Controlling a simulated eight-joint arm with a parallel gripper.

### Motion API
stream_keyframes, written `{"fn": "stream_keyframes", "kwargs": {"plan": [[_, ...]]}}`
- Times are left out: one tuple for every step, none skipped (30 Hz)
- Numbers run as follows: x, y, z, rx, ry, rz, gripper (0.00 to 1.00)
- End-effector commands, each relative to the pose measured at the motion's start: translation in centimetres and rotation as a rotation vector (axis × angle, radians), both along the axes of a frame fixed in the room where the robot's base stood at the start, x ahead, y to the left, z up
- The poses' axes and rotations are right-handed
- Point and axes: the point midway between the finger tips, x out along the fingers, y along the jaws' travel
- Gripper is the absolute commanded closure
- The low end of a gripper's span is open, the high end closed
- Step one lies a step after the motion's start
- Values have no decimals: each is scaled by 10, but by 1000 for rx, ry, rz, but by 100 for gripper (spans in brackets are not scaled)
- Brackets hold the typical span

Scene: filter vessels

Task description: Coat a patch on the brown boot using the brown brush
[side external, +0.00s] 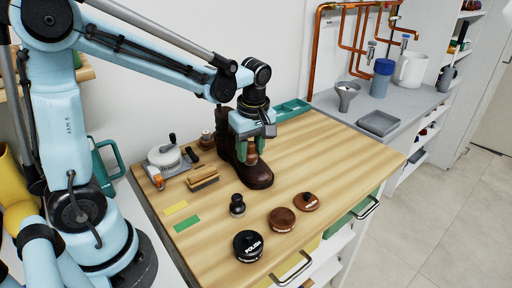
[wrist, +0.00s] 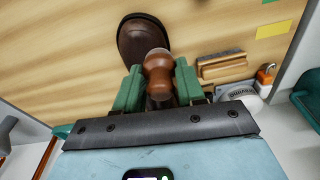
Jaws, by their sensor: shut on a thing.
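The brown boot (side external: 259,180) stands on the wooden bench top, toe pointing toward the front right. Its toe also shows in the wrist view (wrist: 140,34). My gripper (side external: 250,148) is over the boot, in front of the shaft. Its green fingers are shut on the brown brush (wrist: 158,66), whose rounded brown handle (side external: 251,158) shows between them. The brush's lower end is hidden, and I cannot tell whether it touches the boot. An open brown polish tin (side external: 282,220) sits near the front edge, with its brown lid (side external: 307,202) beside it.
A black polish tin (side external: 248,246) and a black-handled brush (side external: 237,205) stand in front of the boot. Wooden brushes (side external: 202,181), a white round device (side external: 164,157) and yellow and green strips lie left. A teal tray (side external: 291,109) is behind. The bench's right side is clear.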

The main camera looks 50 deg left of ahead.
Motion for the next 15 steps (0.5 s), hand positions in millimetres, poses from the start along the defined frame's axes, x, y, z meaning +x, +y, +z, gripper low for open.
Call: {"fn": "stream_keyframes", "kwargs": {"plan": [[0, 0, -5, 0, 0, 0, 86], [0, 0, -8, 0, 0, 0, 86], [0, 0, -11, 0, 0, 0, 86], [0, 0, -14, 0, 0, 0, 86], [1, 0, -17, 0, 0, 0, 86], [0, 0, -20, 0, 0, 0, 86], [0, 0, -24, 0, 0, 0, 86], [1, 0, -29, 0, 0, -1, 86], [1, 0, -35, 0, 0, -1, 86], [6, 0, -37, 0, 0, -1, 86], [8, 0, -36, 0, -1, -1, 85], [12, 0, -34, 0, -1, -1, 85], [15, 0, -34, 0, -1, -1, 85], [18, 0, -34, 0, -1, -1, 85], [21, 0, -33, 0, -1, -1, 85]]}}
